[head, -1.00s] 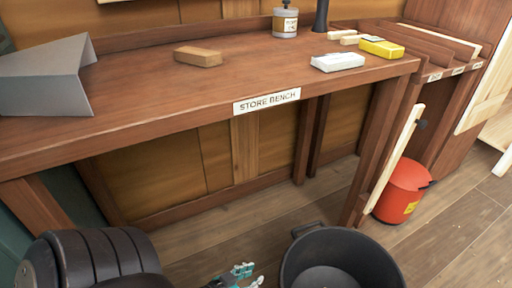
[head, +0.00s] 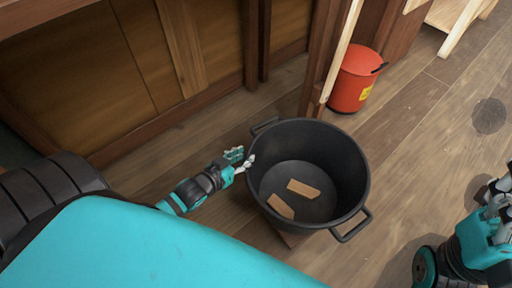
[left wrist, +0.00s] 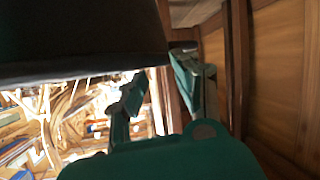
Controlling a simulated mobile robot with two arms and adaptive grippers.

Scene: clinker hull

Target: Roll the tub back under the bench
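The tub (head: 352,165) is black and round, with a handle at its far left and another at its near right. It stands on the floor in front of the bench, and a bit of brown wood shows under its near rim. My left gripper (head: 240,162) is at the tub's left side, close to the rim and apart from both handles. In the left wrist view its fingers (left wrist: 158,85) are spread with nothing between them, and the tub's dark wall (left wrist: 80,40) fills the upper left. My right gripper (head: 498,192) is at the right edge, partly cut off, away from the tub.
Two wooden offcuts (head: 303,188) lie in the tub. A bench leg (head: 318,75) with a pale batten (head: 343,45) stands just behind it. A red bucket (head: 352,82) is behind right. The floor (head: 190,140) left of the tub, towards the bench's back panel, looks clear.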

